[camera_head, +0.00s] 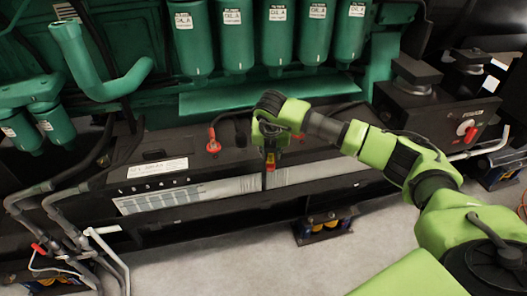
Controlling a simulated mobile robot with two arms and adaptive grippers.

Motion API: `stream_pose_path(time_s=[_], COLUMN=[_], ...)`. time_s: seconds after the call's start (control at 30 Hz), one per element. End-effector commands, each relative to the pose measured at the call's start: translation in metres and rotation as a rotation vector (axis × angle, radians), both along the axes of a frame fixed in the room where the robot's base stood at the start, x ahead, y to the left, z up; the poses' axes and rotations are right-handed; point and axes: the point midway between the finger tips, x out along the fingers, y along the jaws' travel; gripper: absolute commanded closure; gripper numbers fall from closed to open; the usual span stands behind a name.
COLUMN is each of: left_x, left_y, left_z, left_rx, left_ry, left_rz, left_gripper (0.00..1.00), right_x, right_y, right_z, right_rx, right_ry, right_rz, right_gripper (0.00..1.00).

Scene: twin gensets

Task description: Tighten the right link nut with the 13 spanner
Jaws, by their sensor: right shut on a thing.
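My right gripper (269,146) points down over the black battery box in the middle of the view, its green arm coming in from the right. It is shut on a small, partly hidden tool with a red and yellow part (270,163), which I take to be the 13 spanner. A thin dark length shows below it, in front of the box's pale strip. Its size marking and jaw are too small to read. The right link nut cannot be made out; the gripper may cover it. My left gripper is not in view.
A red terminal clamp (213,144) with a black cable sits on the box left of my gripper. Green oil filters (283,35) hang behind. A black unit with a rotary switch (430,100) stands at the right, grey pipes (60,215) at the left. The front floor (240,265) is clear.

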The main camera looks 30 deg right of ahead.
Motion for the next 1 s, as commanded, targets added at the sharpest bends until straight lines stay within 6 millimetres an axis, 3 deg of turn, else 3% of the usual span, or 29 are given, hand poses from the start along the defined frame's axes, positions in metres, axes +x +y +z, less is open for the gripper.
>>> stream_pose_path(time_s=[0.13,0.37,0.6,1.0], left_x=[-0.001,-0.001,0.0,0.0], left_y=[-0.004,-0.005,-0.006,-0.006], left_z=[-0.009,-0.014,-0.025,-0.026], left_rx=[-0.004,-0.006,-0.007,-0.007], left_ry=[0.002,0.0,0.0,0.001], left_rz=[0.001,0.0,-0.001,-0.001], left_gripper=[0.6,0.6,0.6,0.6], right_x=[-0.009,-0.015,-0.02,-0.021], right_y=[-0.023,-0.035,-0.064,-0.069], right_z=[-0.002,-0.001,-0.002,0.0], right_rx=[-0.004,-0.001,-0.002,0.0], right_ry=[-0.002,-0.002,-0.002,-0.004], right_rz=[0.131,0.257,0.438,0.509], right_gripper=[1.0,1.0,1.0,1.0])
